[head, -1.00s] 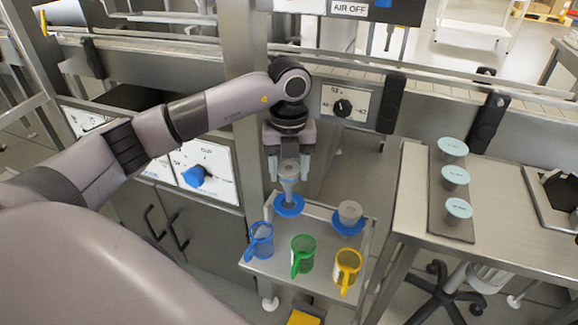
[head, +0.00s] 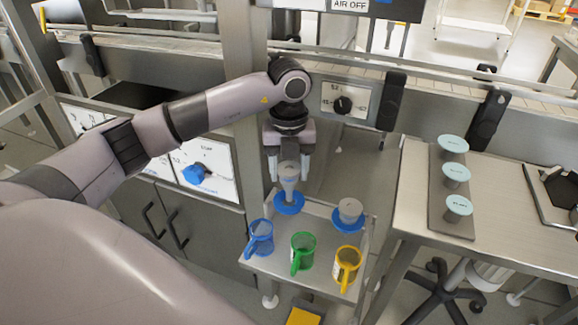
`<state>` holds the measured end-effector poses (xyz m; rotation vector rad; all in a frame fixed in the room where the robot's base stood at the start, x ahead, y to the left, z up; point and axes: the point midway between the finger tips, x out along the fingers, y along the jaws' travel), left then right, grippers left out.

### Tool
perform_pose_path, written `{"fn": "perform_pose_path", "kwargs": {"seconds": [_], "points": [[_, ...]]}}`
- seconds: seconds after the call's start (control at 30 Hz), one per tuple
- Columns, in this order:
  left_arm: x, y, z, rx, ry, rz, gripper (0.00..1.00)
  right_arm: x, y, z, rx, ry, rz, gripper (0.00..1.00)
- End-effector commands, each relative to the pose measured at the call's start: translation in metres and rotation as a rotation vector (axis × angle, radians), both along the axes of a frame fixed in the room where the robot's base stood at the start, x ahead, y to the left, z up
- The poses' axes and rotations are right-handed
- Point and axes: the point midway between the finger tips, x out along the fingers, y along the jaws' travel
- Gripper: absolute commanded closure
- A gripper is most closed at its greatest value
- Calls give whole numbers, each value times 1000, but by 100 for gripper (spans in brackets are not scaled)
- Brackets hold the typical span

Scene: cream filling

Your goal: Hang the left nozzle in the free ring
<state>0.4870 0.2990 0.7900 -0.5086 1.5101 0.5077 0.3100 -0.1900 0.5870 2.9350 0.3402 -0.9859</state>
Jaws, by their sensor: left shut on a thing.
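My left gripper (head: 289,172) points down over a small metal trolley (head: 285,262) and is shut on the left nozzle (head: 289,176), a grey, upright, tapering piece. The nozzle's lower end is at the left blue ring (head: 289,204); I cannot tell whether it rests in the ring or hangs just above it. A second grey nozzle (head: 350,209) sits in the right blue ring (head: 349,224). My right gripper is not in view.
Blue (head: 260,238), green (head: 303,252) and yellow (head: 347,266) jugs stand along the trolley's front. A steel table (head: 415,200) at right holds a strip with three pale-topped pieces (head: 456,175). A machine frame (head: 246,110) stands close behind my left wrist.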

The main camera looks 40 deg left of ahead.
Motion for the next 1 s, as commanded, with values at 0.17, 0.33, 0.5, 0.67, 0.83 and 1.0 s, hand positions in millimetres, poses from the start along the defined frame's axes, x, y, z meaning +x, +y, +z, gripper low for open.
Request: {"fn": "perform_pose_path", "kwargs": {"seconds": [0.17,0.33,0.5,0.67,0.83,1.0], "points": [[0,0,-5,1,-1,0,84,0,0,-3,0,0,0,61],[0,0,-10,1,-1,0,84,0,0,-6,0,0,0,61],[0,0,-13,1,-1,0,84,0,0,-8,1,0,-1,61],[0,0,-14,1,-1,0,84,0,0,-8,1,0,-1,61],[0,0,-14,1,-1,0,84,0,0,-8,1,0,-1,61],[0,0,-14,1,-1,0,84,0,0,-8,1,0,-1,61]]}}
